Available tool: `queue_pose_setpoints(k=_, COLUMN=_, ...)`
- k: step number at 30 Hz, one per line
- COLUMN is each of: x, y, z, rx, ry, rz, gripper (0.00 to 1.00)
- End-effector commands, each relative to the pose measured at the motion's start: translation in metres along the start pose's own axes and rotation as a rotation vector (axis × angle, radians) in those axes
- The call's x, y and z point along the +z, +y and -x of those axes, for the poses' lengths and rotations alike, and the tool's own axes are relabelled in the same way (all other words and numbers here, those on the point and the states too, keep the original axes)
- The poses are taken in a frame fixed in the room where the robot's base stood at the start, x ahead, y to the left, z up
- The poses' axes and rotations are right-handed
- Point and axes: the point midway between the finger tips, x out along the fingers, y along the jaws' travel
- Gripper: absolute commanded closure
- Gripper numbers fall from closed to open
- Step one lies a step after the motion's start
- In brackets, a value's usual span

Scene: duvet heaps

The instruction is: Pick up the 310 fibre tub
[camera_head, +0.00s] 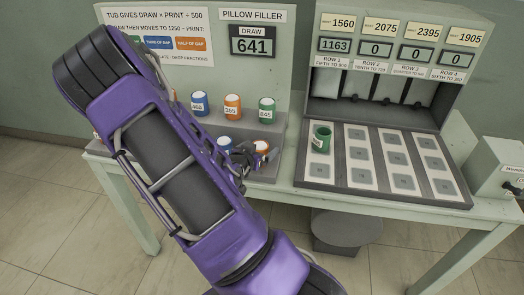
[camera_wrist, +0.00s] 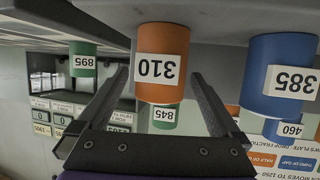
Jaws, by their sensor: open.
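The 310 fibre tub (camera_wrist: 162,60) is orange with a white label and appears upside down in the wrist view. It stands between the two fingers of my open gripper (camera_wrist: 158,78), with a gap visible at each side. In the head view, the orange tub (camera_head: 262,146) is on the front step of the rack, and my gripper (camera_head: 246,157) is right beside it, partly hidden by my arm. I cannot tell whether the fingers touch it.
The blue 385 tub (camera_wrist: 280,75) stands close beside it. The green 845 tub (camera_head: 267,110), an orange tub (camera_head: 232,107) and a blue tub (camera_head: 199,103) stand on the step behind. A green tub (camera_head: 321,138) sits on the slotted tray (camera_head: 335,182) at right.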

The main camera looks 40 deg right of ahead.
Motion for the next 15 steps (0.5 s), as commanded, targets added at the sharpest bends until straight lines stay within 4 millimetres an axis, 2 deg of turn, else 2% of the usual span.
queue_pose_setpoints(k=7, x=0.0006, y=0.0000, z=0.0003, rx=0.000, ry=0.000, rz=0.000, gripper=0.00)
queue_pose_setpoints(k=15, x=0.0005, y=0.0002, z=0.0002, rx=0.000, ry=0.000, rz=0.000, gripper=0.49)
